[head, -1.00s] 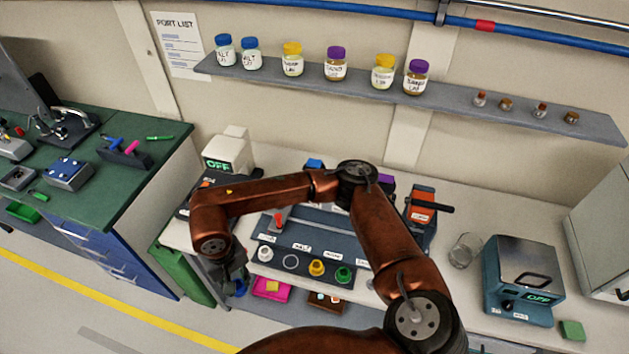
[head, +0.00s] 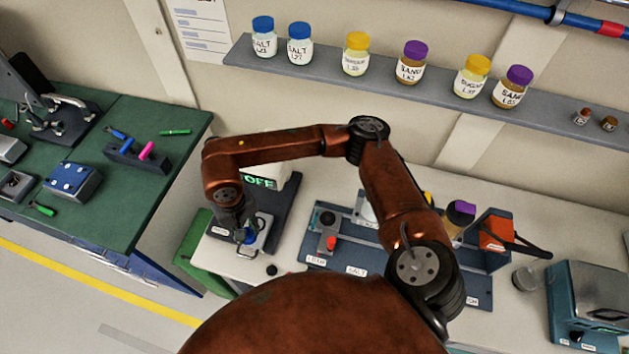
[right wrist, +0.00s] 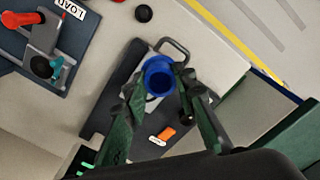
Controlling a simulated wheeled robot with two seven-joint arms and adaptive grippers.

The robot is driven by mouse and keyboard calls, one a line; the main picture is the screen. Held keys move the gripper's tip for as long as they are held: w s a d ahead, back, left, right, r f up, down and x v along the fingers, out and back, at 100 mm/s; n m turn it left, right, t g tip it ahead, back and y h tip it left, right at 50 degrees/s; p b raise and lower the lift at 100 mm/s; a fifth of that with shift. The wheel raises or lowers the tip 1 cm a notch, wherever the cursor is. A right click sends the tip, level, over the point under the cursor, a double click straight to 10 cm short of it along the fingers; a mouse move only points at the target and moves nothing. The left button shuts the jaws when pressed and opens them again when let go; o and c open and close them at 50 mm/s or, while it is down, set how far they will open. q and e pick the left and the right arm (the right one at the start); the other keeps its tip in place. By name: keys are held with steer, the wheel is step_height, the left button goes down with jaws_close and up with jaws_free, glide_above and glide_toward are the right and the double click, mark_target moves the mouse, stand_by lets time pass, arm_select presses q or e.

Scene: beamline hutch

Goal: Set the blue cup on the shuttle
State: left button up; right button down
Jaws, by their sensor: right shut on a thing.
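The blue cup (right wrist: 158,78) is between the green fingers of my right gripper (right wrist: 156,92), which is shut on it. The cup's open mouth faces the wrist camera. In the head view the right gripper (head: 243,232) points down, and a little of the blue cup (head: 249,237) shows by its fingers. Beneath the cup is a light grey plate with a loop handle (right wrist: 174,49), apparently the shuttle, on a dark base. The handle also shows in the head view (head: 266,232). The cup hides part of the plate; I cannot tell whether they touch. My left gripper is out of view.
The dark base (right wrist: 103,112) has an orange switch (right wrist: 166,133); a white unit reading OFF (head: 262,180) stands behind. A rack with a red-knobbed part (head: 328,243) is to the right. A small black knob (right wrist: 143,13) lies near the bench edge. A green bin (head: 193,245) stands left.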

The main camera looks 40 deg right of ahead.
steer(key=s+d+f+m+p, duration=0.1)
steer(key=d+p, duration=0.3)
steer(key=d, duration=0.4)
steer(key=s+d+f+p, duration=0.1)
steer(key=d+p, duration=0.3)
steer(key=d, duration=0.4)
steer(key=s+d+f+m+p, duration=0.1)
steer(key=d+p, duration=0.3)
steer(key=d, duration=0.5)
steer(key=shift+s+f+m+p, duration=0.3)
steer(key=shift+s+p, duration=0.1)
steer(key=shift+s, duration=0.3)
steer(key=shift+f, duration=0.4)
steer(key=shift+s+f+b, duration=0.25)
steer(key=shift+f+b, duration=0.1)
steer(key=shift+f, duration=0.75)
steer(key=shift+w+f+b, duration=0.2)
steer(key=shift+f+b, duration=0.1)
steer(key=shift+f, duration=0.35)
steer(key=shift+s+f, duration=0.1)
steer(key=shift+f, duration=0.25)
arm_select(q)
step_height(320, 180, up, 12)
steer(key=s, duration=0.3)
